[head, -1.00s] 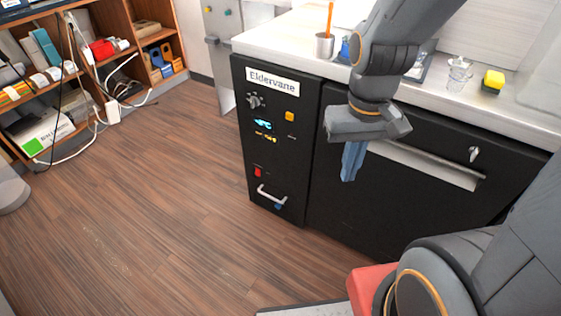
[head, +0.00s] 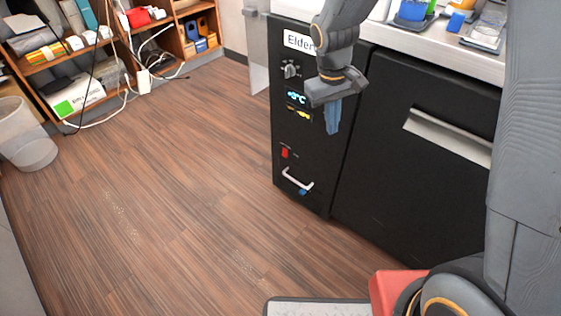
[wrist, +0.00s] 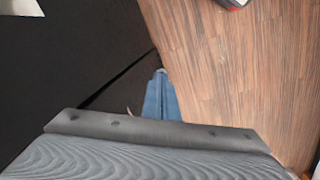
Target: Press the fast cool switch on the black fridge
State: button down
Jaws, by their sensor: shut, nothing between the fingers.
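The black fridge (head: 290,220) has a narrow control panel on its left section in the head view. It bears a knob (head: 291,70), a lit display (head: 297,97), a small red switch (head: 285,153) and a blue piece (head: 302,192) by a white handle (head: 297,180). I cannot read which control is labelled fast cool. My gripper (head: 332,132) is shut and empty, its blue fingers pointing down at the panel's right side, covering part of it. In the wrist view the shut fingers (wrist: 161,75) appear beside the dark fridge front (wrist: 70,60); no switch shows there.
A wide black door with a metal handle (head: 445,135) is to the right, under a white counter (head: 450,58) with small items. Open wooden floor (head: 170,200) lies in front and left. A shelf with cables (head: 100,50) and a bin (head: 24,135) stand at the left.

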aim_at(285, 152)
jog(key=w+a+f+n+b, duration=0.2)
jog(key=w+a+f, duration=0.4)
jog(key=f, duration=0.3)
jog(key=w+a+f+n+t+b, duration=0.1)
jog(key=w+a+f+n+b, duration=0.1)
jog(key=w+a+f+b, duration=0.3)
jog(key=w+a+f+n+t+h+b, duration=0.1)
jog(key=w+a+f+b, duration=0.2)
jog(key=w+a+f, duration=0.4)
notch_tip(285, 152, down, 6)
jog(key=shift+a+f+n+b, duration=0.1)
jog(key=shift+a+n+b, duration=0.3)
jog(key=shift+a, duration=0.25)
jog(key=w+d+f+b, duration=0.1)
jog(key=w+d+f, duration=0.1)
jog(key=f, duration=0.3)
jog(key=w+d+f+b, duration=0.2)
jog(key=w+f, duration=0.1)
jog(key=f, duration=0.1)
jog(key=shift+w+d+f, duration=0.25)
jog(key=shift+w+f, duration=0.05)
jog(key=shift+f, duration=0.1)
